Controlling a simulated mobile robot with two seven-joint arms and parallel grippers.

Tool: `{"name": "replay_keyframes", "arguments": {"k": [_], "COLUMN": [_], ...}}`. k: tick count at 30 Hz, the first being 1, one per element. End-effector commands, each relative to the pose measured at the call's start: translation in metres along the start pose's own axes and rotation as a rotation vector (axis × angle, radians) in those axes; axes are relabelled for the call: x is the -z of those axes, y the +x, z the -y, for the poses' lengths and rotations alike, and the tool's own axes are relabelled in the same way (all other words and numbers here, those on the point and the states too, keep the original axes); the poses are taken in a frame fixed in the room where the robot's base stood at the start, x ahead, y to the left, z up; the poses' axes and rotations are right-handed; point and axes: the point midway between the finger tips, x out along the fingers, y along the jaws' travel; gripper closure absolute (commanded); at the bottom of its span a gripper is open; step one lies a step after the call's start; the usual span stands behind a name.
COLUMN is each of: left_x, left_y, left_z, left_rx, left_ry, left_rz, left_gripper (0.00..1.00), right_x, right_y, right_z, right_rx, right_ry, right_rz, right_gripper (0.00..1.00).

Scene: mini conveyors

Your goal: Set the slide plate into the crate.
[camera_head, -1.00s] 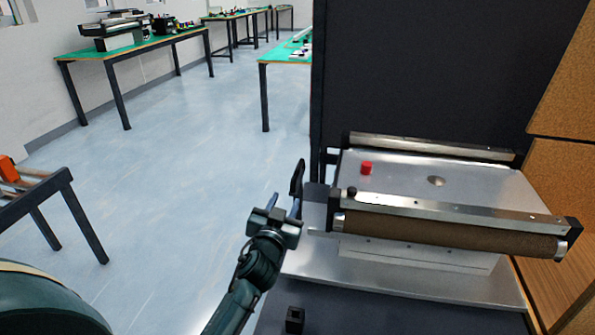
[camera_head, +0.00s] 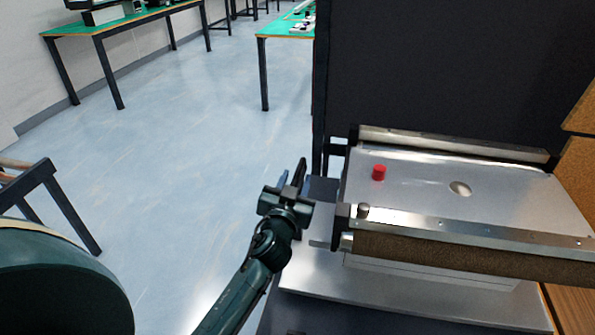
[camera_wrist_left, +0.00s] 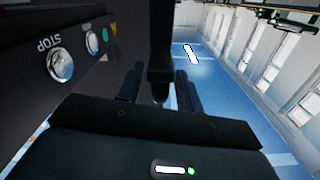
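My left gripper (camera_head: 292,172) stands just left of the conveyor unit, its fingers pointing away from me. Its fingers show apart in the left wrist view (camera_wrist_left: 160,92), with a dark post seen between or behind them; I see no plate held. I cannot make out a slide plate for certain. A thin metal strip (camera_head: 321,242) sticks out from the left end of the conveyor, below and right of the gripper. No crate can be made out clearly. My right gripper is not in view.
The conveyor (camera_head: 410,200) has a silver top, a red knob (camera_head: 379,172) and a brown roller (camera_head: 465,254). A dark panel (camera_head: 440,70) rises behind it. A STOP button (camera_wrist_left: 60,65) shows in the left wrist view. Open floor (camera_head: 190,130) lies left; green-topped tables (camera_head: 120,22) stand beyond.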

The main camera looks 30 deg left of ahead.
Motion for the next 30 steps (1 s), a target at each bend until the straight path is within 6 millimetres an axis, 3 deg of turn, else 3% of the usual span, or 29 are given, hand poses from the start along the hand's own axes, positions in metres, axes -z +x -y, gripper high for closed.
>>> {"name": "replay_keyframes", "arguments": {"k": [14,27,30], "left_x": [0.0003,0.0003,0.0004], "left_y": [-0.0020,-0.0018,-0.0017], "left_z": [-0.0011,-0.0007,-0.0005], "left_rx": [0.002,0.003,0.003], "left_ry": [0.000,0.000,0.000], "left_rz": [0.000,0.000,0.000], "left_gripper": [0.64,0.99,1.00], "right_x": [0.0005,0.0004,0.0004], "right_y": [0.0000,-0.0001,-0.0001], "right_z": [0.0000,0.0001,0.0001], "right_rx": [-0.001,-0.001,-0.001], "right_ry": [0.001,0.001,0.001], "right_rz": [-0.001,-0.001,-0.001], "right_gripper": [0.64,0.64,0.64]}}
